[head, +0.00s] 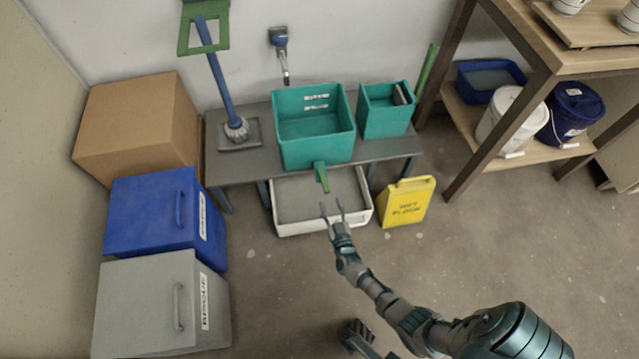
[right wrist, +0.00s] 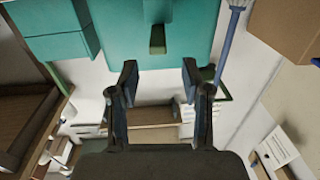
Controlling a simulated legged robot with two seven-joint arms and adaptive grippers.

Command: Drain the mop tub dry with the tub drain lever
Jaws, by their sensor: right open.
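The teal mop tub (head: 315,150) stands on a grey bench, with white labels on its inner back wall. I cannot tell the water level inside it. The green tub drain lever (head: 321,177) sticks out from the tub's front and points down toward the floor tray. My right gripper (head: 332,209) is open and empty, just below and in front of the lever, apart from it. In the right wrist view, the lever (right wrist: 157,40) lies beyond and roughly between the open fingertips (right wrist: 159,78). A dark part at the bottom edge may be my left gripper (head: 358,337); its jaws are unclear.
A white-rimmed tray (head: 290,228) lies on the floor under the tub. A yellow wet-floor sign (head: 408,202) stands to its right. A smaller teal bucket (head: 385,120) and a mop (head: 220,75) flank the tub. Boxes fill the left; a wooden shelf (head: 480,170) stands right.

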